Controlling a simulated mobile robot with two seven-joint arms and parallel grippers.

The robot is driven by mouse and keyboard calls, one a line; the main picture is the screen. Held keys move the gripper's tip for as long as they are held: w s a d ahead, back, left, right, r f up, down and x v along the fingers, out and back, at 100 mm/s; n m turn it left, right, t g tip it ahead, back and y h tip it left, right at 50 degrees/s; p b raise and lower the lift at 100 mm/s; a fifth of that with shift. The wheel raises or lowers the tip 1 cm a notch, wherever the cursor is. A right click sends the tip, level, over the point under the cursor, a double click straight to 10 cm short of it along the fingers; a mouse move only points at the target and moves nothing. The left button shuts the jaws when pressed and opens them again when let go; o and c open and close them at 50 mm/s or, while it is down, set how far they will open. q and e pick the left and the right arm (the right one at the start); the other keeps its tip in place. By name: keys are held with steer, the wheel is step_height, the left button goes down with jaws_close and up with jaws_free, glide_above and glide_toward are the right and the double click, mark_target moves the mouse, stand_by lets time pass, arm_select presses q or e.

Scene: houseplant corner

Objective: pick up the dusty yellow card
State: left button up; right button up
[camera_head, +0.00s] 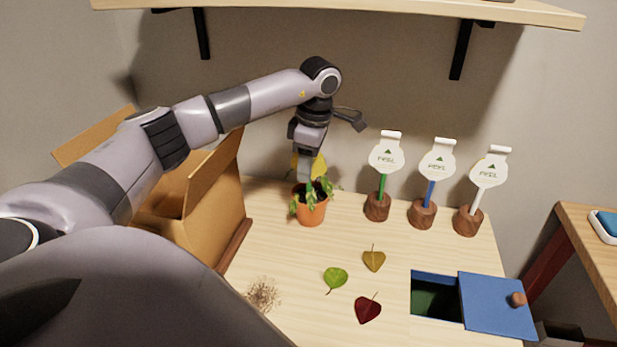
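A dull yellow-brown leaf-shaped piece (374,260) lies flat on the table, the closest match to a dusty yellow card. My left gripper (306,168) points down over the potted plant (312,208), behind and to the left of that piece and apart from it. A brighter yellow patch (319,166) shows right beside the gripper's fingers, above the green leaves; I cannot tell whether it is held or is part of the plant. The fingertips are partly hidden, so their opening is unclear. My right gripper is out of view.
A green leaf (335,278) and a dark red leaf (368,309) lie near the yellow-brown one. Brown fibres (263,294) lie to the left. An open cardboard box (222,204) stands left. Three tags in wooden bases (422,214) stand behind. A blue lid (497,305) sits beside an opening.

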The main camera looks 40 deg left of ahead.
arm_select(q)
jaws_close()
steer(key=shift+r, duration=0.15)
steer(key=shift+s+d+r, duration=0.1)
steer(key=shift+d+r, duration=0.05)
steer(key=shift+r, duration=0.05)
step_height(320, 180, up, 6)
steer(key=shift+f+b, duration=0.2)
steer(key=shift+b, duration=0.15)
steer(key=s+d+r, duration=0.1)
steer(key=s+d, duration=0.4)
steer(key=s, duration=0.4)
steer(key=s+d, duration=0.4)
steer(key=s, duration=0.4)
steer(key=shift+s+d+r+p, duration=0.1)
steer(key=shift+r+p, duration=0.85)
steer(key=shift+r, duration=0.25)
steer(key=shift+s+d+r+p, duration=0.1)
steer(key=shift+r+p, duration=0.85)
steer(key=shift+r, duration=0.25)
